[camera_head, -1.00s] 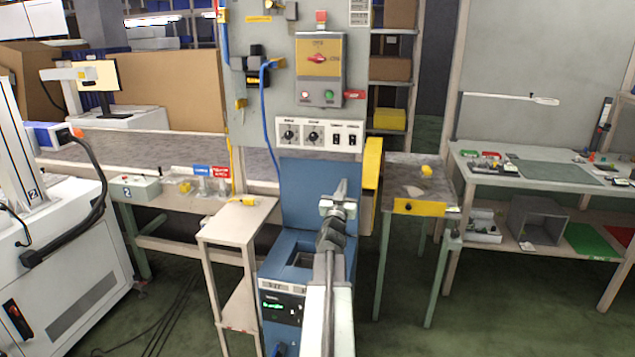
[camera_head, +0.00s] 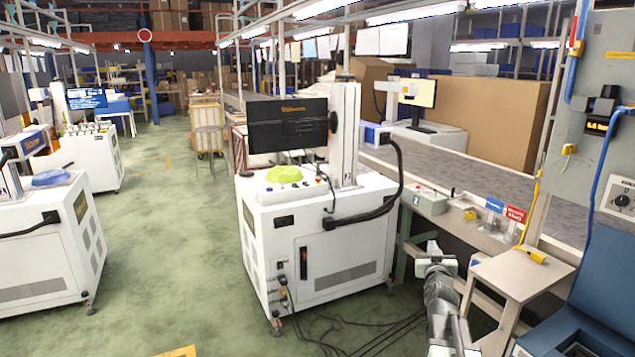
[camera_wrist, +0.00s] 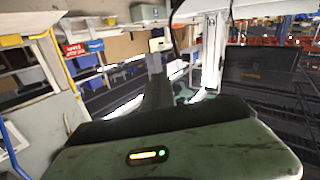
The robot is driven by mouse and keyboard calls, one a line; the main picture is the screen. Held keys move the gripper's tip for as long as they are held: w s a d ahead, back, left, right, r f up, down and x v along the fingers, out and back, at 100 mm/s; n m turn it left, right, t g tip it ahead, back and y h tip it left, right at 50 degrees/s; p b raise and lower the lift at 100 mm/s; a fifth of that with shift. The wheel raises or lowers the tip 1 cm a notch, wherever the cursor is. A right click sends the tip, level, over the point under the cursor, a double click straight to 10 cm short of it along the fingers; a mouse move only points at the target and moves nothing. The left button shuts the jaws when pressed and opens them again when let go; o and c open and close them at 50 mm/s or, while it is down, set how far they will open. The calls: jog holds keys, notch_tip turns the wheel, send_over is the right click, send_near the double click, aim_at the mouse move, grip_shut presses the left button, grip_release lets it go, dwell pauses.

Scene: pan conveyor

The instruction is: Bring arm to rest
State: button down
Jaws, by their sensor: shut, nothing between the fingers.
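My arm (camera_head: 441,300) reaches forward from the bottom edge in the head view, right of centre. My gripper (camera_head: 433,248) is at its far end, shut and empty. It is in the gap between the white cabinet machine and the small beige side table, with no visible contact with either. In the wrist view my gripper's greenish housing (camera_wrist: 215,150), with a small lit indicator, fills the bottom. The fingertips are hard to make out there.
The white cabinet machine (camera_head: 318,240) stands left of my arm, with loose cables (camera_head: 350,325) on the floor. The beige side table (camera_head: 515,275) and blue machine (camera_head: 610,270) stand right. The conveyor (camera_head: 480,187) runs behind. Green floor (camera_head: 165,235) is open at left.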

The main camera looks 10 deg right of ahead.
jog(key=w+a+f+n+g+y, duration=0.1)
jog(key=a+f+n+y, duration=0.15)
jog(key=a, duration=0.55)
jog(key=w+a+f+n+g+y, duration=0.1)
jog(key=a+f+y, duration=0.15)
jog(key=a, duration=0.45)
jog(key=s+a+f+n+g+y, duration=0.1)
jog(key=s+a+f+g, duration=0.25)
jog(key=a+f, duration=0.35)
jog(key=s+a+f+n+g+y, duration=0.15)
jog(key=s+a+f, duration=0.25)
jog(key=a, duration=0.5)
jog(key=s+d+f+m+g, duration=0.1)
jog(key=s+f+g, duration=0.15)
jog(key=s, duration=0.35)
jog(key=s+f+m+g+h, duration=0.1)
jog(key=s+f+g, duration=0.1)
jog(key=s+g, duration=0.3)
jog(key=s+d+f+m+g, duration=0.1)
jog(key=s+f+g, duration=0.15)
jog(key=s, duration=0.45)
notch_tip(320, 180, up, 17)
jog(key=p, duration=1.7)
jog(key=shift+a, duration=0.2)
jog(key=shift+d, duration=0.1)
